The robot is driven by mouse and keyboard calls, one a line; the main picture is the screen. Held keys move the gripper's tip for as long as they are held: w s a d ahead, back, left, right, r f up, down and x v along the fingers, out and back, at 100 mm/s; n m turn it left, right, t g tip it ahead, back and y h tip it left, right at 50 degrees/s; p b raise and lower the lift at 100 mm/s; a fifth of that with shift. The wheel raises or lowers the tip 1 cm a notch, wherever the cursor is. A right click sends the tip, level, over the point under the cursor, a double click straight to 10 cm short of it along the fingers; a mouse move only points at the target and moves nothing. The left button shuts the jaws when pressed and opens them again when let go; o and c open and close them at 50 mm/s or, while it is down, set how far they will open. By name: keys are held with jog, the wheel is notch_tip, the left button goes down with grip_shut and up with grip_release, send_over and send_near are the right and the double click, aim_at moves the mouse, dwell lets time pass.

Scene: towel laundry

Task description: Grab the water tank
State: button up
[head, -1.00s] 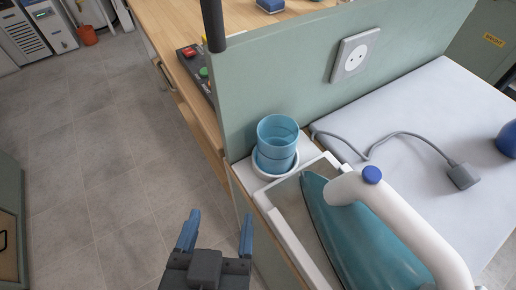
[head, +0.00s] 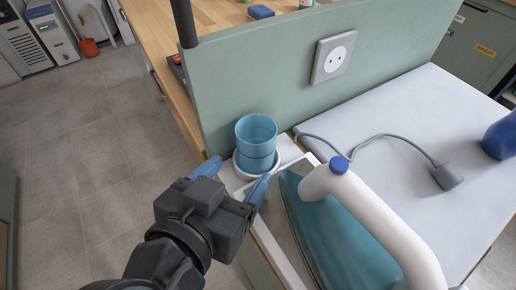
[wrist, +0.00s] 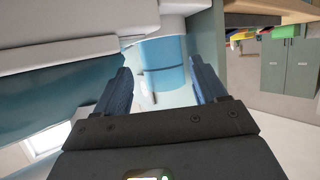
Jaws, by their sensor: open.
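The water tank is a translucent blue cup (head: 256,138) standing upright in a white round holder (head: 238,168) at the near end of the green partition. My gripper (head: 235,172) is open, with its blue fingertips just in front of the tank and holder, nearer to me. In the wrist view the tank (wrist: 165,68) shows between the two spread fingers, a little beyond their tips. I cannot tell whether a finger touches the holder. The fingers hold nothing.
A teal iron with a white handle (head: 370,222) sits close on the right. A grey cord with a plug (head: 447,177) lies on the ironing board (head: 400,120). The green partition (head: 285,90) with a socket (head: 333,56) rises behind the tank.

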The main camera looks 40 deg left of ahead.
aim_at(247, 152)
jog(key=shift+p+x, duration=0.35)
jog(key=shift+x, duration=2.45)
jog(key=shift+c, duration=0.5)
jog(key=c, duration=0.6)
jog(key=shift+r, duration=0.3)
jog(key=shift+c, duration=0.2)
jog(key=shift+r, duration=1.1)
jog(key=s+a+b, duration=0.2)
jog(key=s, duration=1.6)
jog(key=shift+r, duration=0.4)
